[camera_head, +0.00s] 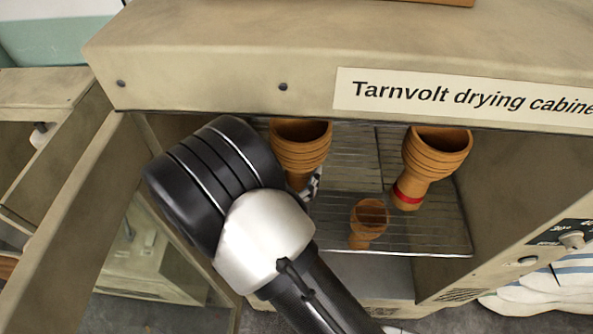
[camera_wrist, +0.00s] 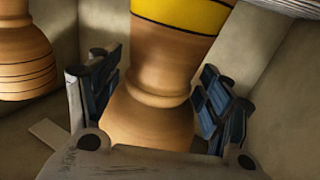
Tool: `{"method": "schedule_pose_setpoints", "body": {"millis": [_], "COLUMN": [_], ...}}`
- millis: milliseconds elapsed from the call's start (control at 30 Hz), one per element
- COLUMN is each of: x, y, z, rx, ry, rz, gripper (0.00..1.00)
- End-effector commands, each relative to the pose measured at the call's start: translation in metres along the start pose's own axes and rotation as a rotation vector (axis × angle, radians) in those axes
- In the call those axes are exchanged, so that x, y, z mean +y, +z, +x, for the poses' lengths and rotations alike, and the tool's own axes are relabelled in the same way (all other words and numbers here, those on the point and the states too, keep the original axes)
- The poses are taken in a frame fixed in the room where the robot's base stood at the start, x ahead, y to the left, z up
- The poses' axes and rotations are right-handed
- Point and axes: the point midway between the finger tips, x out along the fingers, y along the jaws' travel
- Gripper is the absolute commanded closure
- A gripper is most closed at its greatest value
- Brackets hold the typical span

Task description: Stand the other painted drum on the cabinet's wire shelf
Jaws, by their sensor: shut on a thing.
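My gripper (camera_wrist: 158,95) is shut on a tan drum with a yellow band (camera_wrist: 180,14), its pads on either side of the narrow part. A red-banded drum (camera_head: 434,155) stands upright on the right of the wire shelf (camera_head: 440,232).
The drying cabinet (camera_head: 210,55) has a low top edge above the opening and an open door (camera_head: 75,215) on the left. In the wrist view a grooved drum (camera_wrist: 24,55) is close at the left, apart from the held one. Bare wires show between the standing drums.

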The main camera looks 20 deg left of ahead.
Motion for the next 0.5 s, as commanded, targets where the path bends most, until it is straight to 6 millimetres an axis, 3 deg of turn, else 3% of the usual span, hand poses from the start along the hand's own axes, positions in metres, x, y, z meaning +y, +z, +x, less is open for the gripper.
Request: {"method": "schedule_pose_setpoints", "body": {"millis": [333, 367, 500], "x": [-0.0005, -0.0002, -0.0002], "y": [0.0024, 0.0025, 0.0019], "z": [0.0002, 0.0001, 0.0001], "rx": [0.004, 0.001, 0.001], "ry": [0.0, 0.0, 0.0], "rz": [0.002, 0.001, 0.001], "gripper": [0.73, 0.26, 0.17]}}
